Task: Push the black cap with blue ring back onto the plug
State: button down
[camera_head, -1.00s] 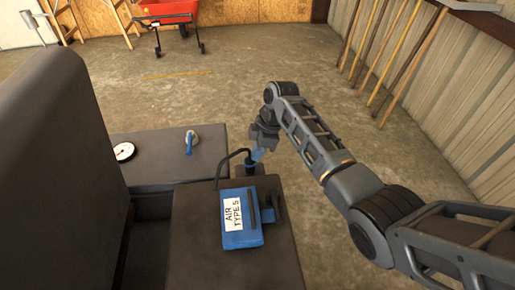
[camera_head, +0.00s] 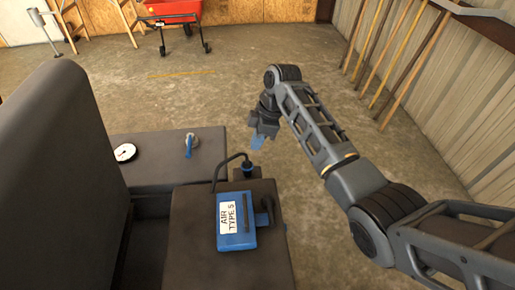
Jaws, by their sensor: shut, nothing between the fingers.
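A black cap with a blue ring (camera_head: 247,169) stands at the back edge of the dark block, behind the blue box. A black hose (camera_head: 219,171) arches from the box's left side to it. The plug beneath is too small and hidden to tell, and so is how far the cap is seated. My gripper (camera_head: 257,143), with blue fingertips, is shut and empty. In the picture it is just above and right of the cap, apart from it.
The blue box labelled AIR TYPE 5 (camera_head: 236,221) lies on the dark block (camera_head: 190,262). A round gauge (camera_head: 124,152) and a blue-handled valve (camera_head: 190,145) sit on the lower surface to the left. A tall dark panel (camera_head: 55,170) stands at far left.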

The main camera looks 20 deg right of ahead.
jog(key=v, duration=0.6)
jog(key=shift+r, duration=0.2)
jog(key=shift+s+d, duration=0.1)
jog(key=shift+d, duration=0.05)
